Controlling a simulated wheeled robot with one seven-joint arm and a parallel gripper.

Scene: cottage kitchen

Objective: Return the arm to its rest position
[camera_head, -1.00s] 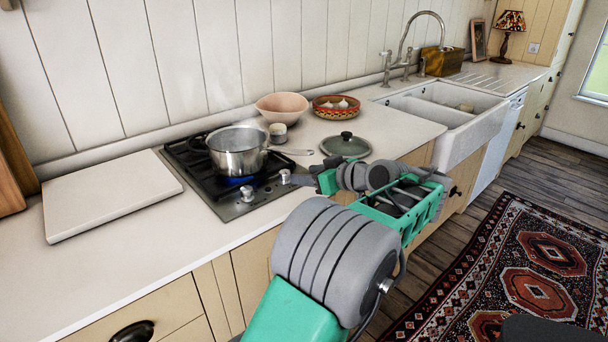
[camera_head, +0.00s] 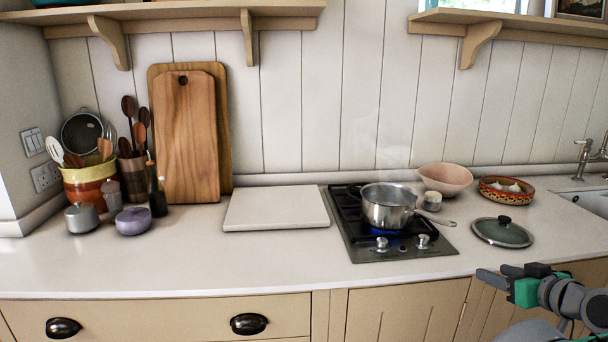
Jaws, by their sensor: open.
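My gripper (camera_head: 487,280) shows at the lower right of the head view, in front of the counter's front edge and below the glass lid. Its dark fingers point left, and nothing shows between them. My green and grey arm runs off the right and bottom edges, so most of it is out of view. The gripper appears apart from the counter and cupboards, though the exact gap cannot be told.
A steaming pot (camera_head: 388,206) stands on the hob (camera_head: 395,243) over a blue flame. A lid (camera_head: 502,232), a pink bowl (camera_head: 445,178) and a patterned dish (camera_head: 506,190) sit right of it. Counter (camera_head: 180,255) front is clear. Cutting boards (camera_head: 190,135) lean at left.

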